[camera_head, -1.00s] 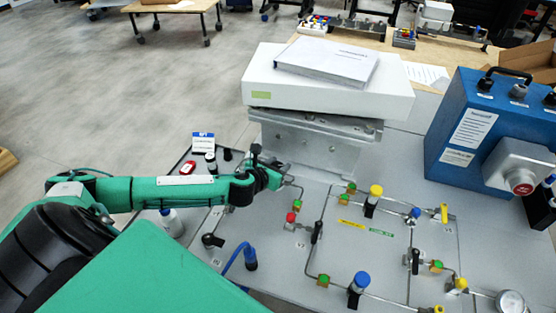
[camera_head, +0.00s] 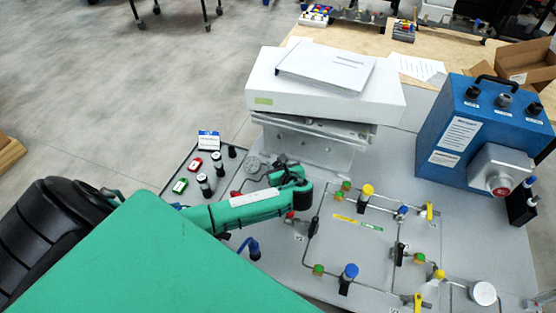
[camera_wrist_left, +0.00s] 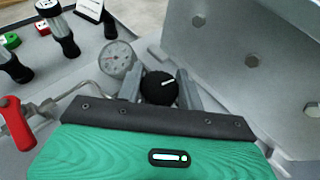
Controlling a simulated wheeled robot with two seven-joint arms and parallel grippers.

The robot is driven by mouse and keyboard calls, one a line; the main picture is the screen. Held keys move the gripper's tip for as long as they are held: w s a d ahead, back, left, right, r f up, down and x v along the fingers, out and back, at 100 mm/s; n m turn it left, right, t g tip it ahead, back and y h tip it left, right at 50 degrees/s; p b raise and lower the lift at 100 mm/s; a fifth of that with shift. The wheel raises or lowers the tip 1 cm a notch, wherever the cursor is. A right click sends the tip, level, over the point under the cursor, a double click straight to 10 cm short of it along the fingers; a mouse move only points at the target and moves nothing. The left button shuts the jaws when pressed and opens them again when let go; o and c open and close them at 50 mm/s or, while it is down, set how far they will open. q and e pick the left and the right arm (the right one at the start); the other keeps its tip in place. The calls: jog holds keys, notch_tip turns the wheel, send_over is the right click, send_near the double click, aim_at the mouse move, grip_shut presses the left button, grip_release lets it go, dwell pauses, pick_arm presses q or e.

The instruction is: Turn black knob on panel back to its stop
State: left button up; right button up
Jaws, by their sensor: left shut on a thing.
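The black knob (camera_wrist_left: 159,88) with a white pointer line shows in the left wrist view, in front of the metal bracket. My left gripper (camera_wrist_left: 160,90) has one finger on each side of this knob and is shut on it. The white line slants up to the right. In the head view my left gripper (camera_head: 285,172) is at the panel (camera_head: 375,245), close to the foot of the bracket, and it hides the knob there. My right gripper is in neither view.
A grey metal bracket (camera_wrist_left: 245,60) rises close to the right of my gripper. A round gauge (camera_wrist_left: 117,59) is just left of the knob. A red handle (camera_wrist_left: 17,124) and black-and-white fittings (camera_wrist_left: 62,36) stand further left. A blue box (camera_head: 468,125) is at the right.

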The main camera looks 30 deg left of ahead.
pick_arm(q)
jog(key=shift+n+g+y+p, duration=0.7)
jog(key=shift+n+g+y, duration=0.1)
jog(key=shift+n+g, duration=0.6)
jog(key=o, duration=1)
jog(key=shift+b+v, duration=1.5)
jog(key=shift+v, duration=5.35)
jog(key=shift+w, duration=0.1)
